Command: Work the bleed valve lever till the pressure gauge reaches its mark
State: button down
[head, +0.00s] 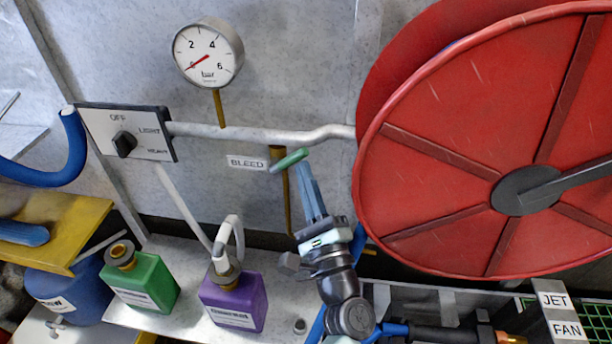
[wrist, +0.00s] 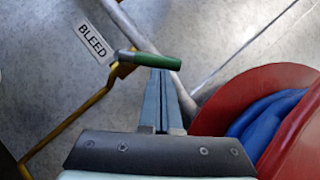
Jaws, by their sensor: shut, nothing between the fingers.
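The bleed valve lever has a green handle (head: 289,161) on a brass pipe, right of the BLEED label (head: 246,163). In the wrist view the green handle (wrist: 157,62) lies crosswise at my fingertips. My gripper (head: 304,167) is shut and empty, its blue-grey fingers (wrist: 160,75) pointing at the handle. The tips overlap the handle in view; I cannot tell if they touch it. The pressure gauge (head: 208,52) is on the wall above, its red needle pointing lower left, near the low end of the scale. I cannot make out a target mark on it.
A large red hose reel (head: 420,180) stands close to the right of my gripper. A grey pipe (head: 260,133) runs above the lever. A selector switch (head: 125,143) is at left. Green (head: 145,281) and purple (head: 233,301) bottles stand below on the shelf.

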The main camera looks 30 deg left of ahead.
aim_at(293, 162)
jog(key=shift+r, duration=0.25)
jog(key=n+g+p, duration=0.1)
jog(key=r+n+g+p, duration=0.1)
jog(key=n, duration=0.1)
jog(key=r+n+p, duration=0.1)
jog(key=shift+s+a+n+g, duration=0.2)
jog(key=shift+a+n+g, duration=0.1)
jog(key=shift+a+g, duration=0.1)
jog(key=shift+s+a+r, duration=0.15)
jog(key=shift+a+r, duration=0.15)
jog(key=shift+a, duration=0.05)
jog(key=shift+a+r, duration=0.15)
jog(key=shift+r, duration=0.05)
jog(key=b+v, duration=0.1)
jog(key=v, duration=1.2)
jog(key=shift+r, duration=0.15)
jog(key=shift+s, duration=0.1)
